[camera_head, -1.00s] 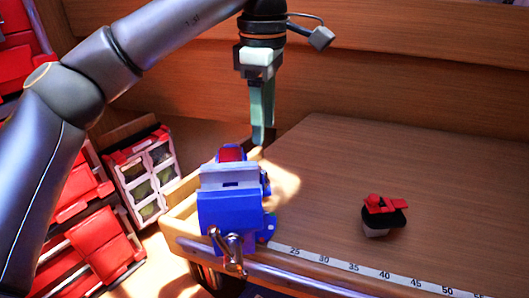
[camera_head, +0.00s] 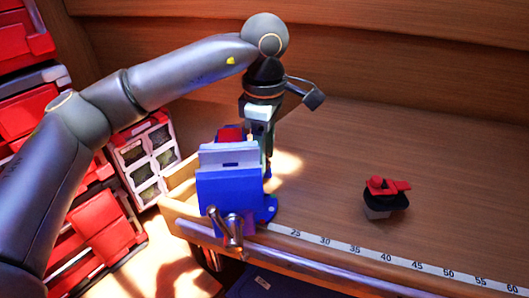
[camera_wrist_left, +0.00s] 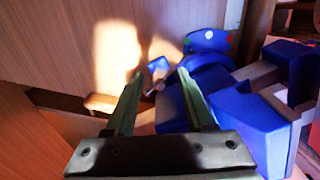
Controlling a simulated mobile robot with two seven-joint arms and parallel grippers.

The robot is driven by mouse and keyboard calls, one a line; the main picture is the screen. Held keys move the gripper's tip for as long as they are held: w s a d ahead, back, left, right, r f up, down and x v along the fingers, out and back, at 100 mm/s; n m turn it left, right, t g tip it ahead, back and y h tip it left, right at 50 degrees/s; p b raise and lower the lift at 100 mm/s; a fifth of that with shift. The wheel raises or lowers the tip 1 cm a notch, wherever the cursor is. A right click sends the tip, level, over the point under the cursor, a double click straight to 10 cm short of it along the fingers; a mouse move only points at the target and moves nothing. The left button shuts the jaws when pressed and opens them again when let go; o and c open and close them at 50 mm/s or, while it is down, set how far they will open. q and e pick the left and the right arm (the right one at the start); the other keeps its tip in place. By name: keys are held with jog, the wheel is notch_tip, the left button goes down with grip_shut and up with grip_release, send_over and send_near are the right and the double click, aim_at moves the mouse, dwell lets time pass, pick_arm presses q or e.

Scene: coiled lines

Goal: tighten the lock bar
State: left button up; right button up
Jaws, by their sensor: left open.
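A blue bench vise (camera_head: 229,190) with grey jaws stands at the left corner of the workbench; a metal handle hangs at its front. In the left wrist view the vise's blue body (camera_wrist_left: 262,128) fills the right side. A small blue and pale metal piece (camera_wrist_left: 158,66), possibly the lock bar, shows between and beyond my fingertips. My left gripper (camera_head: 267,165) points down just right of and behind the vise, its fingers partly hidden by it. In the left wrist view the gripper (camera_wrist_left: 160,75) is open, with nothing seen held. The right gripper is not in view.
A red and black object (camera_head: 384,197) lies on the bench to the right. A measuring strip (camera_head: 385,255) runs along the front edge. Red storage bins (camera_head: 100,228) stand at the left. A wooden back wall (camera_head: 420,75) rises behind. The bench's middle is clear.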

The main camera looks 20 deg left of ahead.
pick_arm(q)
jog(key=shift+f, duration=0.15)
jog(key=shift+c, duration=0.4)
grip_shut()
